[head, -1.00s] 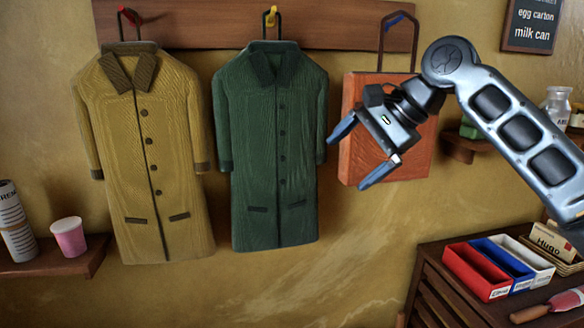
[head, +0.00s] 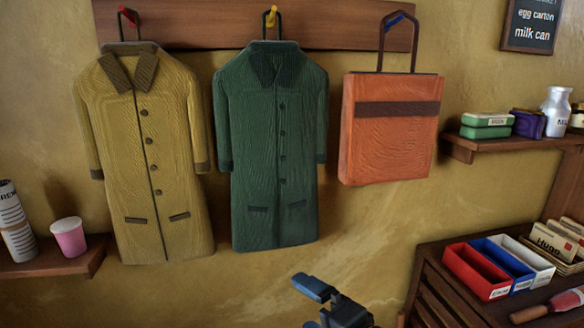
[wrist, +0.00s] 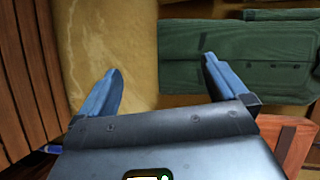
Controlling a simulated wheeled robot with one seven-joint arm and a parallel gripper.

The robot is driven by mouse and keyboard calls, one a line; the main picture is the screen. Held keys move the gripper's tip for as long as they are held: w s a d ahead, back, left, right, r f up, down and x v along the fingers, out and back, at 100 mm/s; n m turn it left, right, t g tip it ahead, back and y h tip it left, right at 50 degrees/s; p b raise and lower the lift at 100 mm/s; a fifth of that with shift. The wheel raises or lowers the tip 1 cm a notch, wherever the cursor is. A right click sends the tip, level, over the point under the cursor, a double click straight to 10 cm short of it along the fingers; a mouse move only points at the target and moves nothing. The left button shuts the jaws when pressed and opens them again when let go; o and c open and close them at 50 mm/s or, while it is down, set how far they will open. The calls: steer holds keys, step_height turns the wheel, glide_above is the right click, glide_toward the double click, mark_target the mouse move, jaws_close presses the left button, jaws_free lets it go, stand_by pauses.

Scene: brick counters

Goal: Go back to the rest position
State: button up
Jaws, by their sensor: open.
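The rest of my arm is out of the head view. The green coat hangs on the yellow hook, the tan coat (head: 150,160) on the red hook, and the orange bag (head: 390,140) on the blue hook.
A shelf (head: 70,262) with a pink cup (head: 69,237) is at the left. A right shelf (head: 500,144) holds tins and a milk can (head: 556,110). A dark cabinet (head: 440,290) at lower right bears red, blue and white bins. The wall below the coats is clear.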

steer(key=s+d+f+t+h, duration=0.1)
steer(key=s+d+f+h, duration=0.15)
steer(key=s, duration=0.55)
steer(key=s+d+f+n+t+h, duration=0.1)
steer(key=s+d+f+h, duration=0.2)
steer(key=s, duration=0.5)
steer(key=s+d+f+h, duration=0.1)
steer(key=s+d+f, duration=0.25)
steer(key=s, duration=0.45)
steer(key=s+d+r+n+h, duration=0.1)
steer(key=s+d+r+n, duration=0.3)
steer(key=s, duration=0.5)
steer(key=s+d+r+n+h, duration=0.1)
steer(key=s+d+r+n, duration=0.3)
steer(key=s, duration=0.5)
steer(key=shift+d+r+n+t+h, duration=0.3)
steer(key=shift+d+n+h, duration=0.1)
steer(key=shift+d, duration=0.2)
steer(key=shift+c, duration=0.2)
